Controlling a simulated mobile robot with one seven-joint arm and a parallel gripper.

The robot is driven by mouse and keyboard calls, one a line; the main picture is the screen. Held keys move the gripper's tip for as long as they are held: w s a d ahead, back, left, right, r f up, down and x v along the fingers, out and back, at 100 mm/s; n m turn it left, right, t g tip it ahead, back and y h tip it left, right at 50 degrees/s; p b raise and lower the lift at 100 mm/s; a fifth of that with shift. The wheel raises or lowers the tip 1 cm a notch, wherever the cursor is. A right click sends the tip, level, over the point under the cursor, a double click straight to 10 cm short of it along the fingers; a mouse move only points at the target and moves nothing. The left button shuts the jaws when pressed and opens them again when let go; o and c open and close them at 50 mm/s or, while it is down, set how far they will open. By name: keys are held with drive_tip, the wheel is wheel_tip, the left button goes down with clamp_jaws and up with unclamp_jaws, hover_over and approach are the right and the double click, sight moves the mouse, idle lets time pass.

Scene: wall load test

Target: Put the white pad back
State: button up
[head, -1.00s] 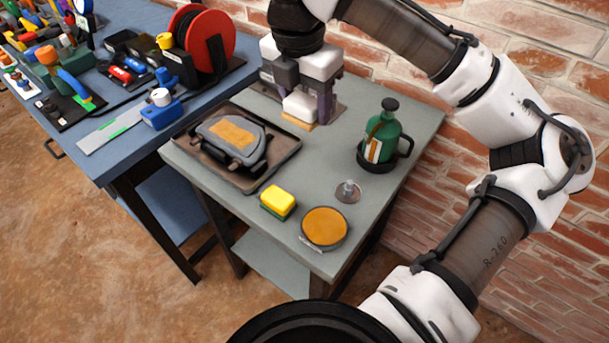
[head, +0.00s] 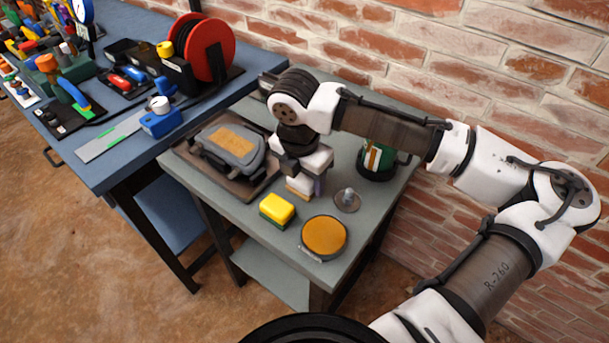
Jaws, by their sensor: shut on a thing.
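The white pad (head: 301,182), a white block with a tan underside, is in my gripper (head: 304,177). The fingers are shut on it and point down, and a purple-grey finger shows on its right. The pad is over the middle of the grey table (head: 224,222), behind the yellow sponge and left of the small metal knob on a disc. I cannot tell whether its underside touches the table. My wrist and arm hide the back part of the table, where most of the dark holder lies.
A brown tray (head: 187,155) holding a grey tool with a tan patch (head: 233,145) is on the left. A yellow-green sponge (head: 278,208), a round orange pad (head: 324,236), the metal knob (head: 347,200) and a green bottle (head: 378,157), partly hidden, stand nearby.

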sight(300, 180)
drive_tip(key=o, duration=1)
drive_tip(key=shift+f, duration=0.1)
drive_tip(key=r, duration=0.4)
drive_tip(key=s+r, duration=0.1)
drive_tip(key=r, duration=0.7)
drive_tip(key=shift+s+a+r, duration=0.1)
drive_tip(key=shift+s+a, duration=0.1)
drive_tip(key=shift+a, duration=0.2)
